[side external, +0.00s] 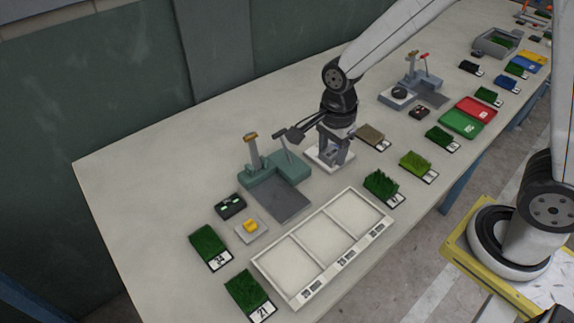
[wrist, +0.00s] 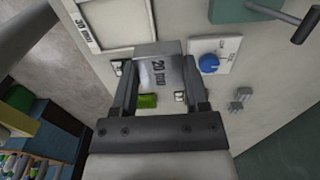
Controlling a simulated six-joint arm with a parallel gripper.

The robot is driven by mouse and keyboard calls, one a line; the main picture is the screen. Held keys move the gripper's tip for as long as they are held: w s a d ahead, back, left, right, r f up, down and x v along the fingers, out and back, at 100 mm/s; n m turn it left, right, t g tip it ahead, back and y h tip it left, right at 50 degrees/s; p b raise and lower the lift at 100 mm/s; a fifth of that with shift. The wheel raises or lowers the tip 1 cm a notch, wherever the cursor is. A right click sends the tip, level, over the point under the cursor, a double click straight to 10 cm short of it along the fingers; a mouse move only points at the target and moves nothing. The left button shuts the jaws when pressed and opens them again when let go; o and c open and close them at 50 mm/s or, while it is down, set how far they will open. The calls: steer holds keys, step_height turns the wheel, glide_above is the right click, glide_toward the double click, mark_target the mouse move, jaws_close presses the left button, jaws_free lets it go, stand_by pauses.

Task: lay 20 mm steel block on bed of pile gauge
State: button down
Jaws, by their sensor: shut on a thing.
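A grey steel block (wrist: 158,70) marked "20 mm" is between the two fingers of my gripper (wrist: 160,82) in the wrist view. My gripper (side external: 331,155) is shut on it in the side view, over a white plate and to the right of the green gauge. Whether the block touches anything below cannot be told. The green pile gauge (side external: 258,184) has an upright post, a side lever and a flat grey bed (side external: 282,204), with nothing seen on the bed. A corner of the green gauge shows in the wrist view (wrist: 232,10).
A white three-part tray (side external: 285,248) lies in front of the gauge. A yellow piece (side external: 250,226) on a pale plate and a black case (side external: 230,206) stand left. Labelled turf samples (side external: 381,185) surround the tray. A second, grey gauge (side external: 420,79) stands further back. A blue knob (wrist: 208,63) sits on the white plate.

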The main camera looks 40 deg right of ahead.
steer(key=s+a, duration=0.5)
steer(key=s, duration=0.1)
glide_above(279, 197)
steer(key=s, duration=0.1)
steer(key=f, duration=0.8)
steer(key=shift+d+f, duration=0.25)
steer(key=shift+w+a+f, duration=0.1)
steer(key=shift+w+f, duration=0.2)
steer(key=shift+f, duration=0.05)
steer(key=shift+w+a+f, duration=0.1)
steer(key=shift+w+f, duration=0.2)
steer(key=shift+f, duration=1.55)
steer(key=shift+f, duration=0.15)
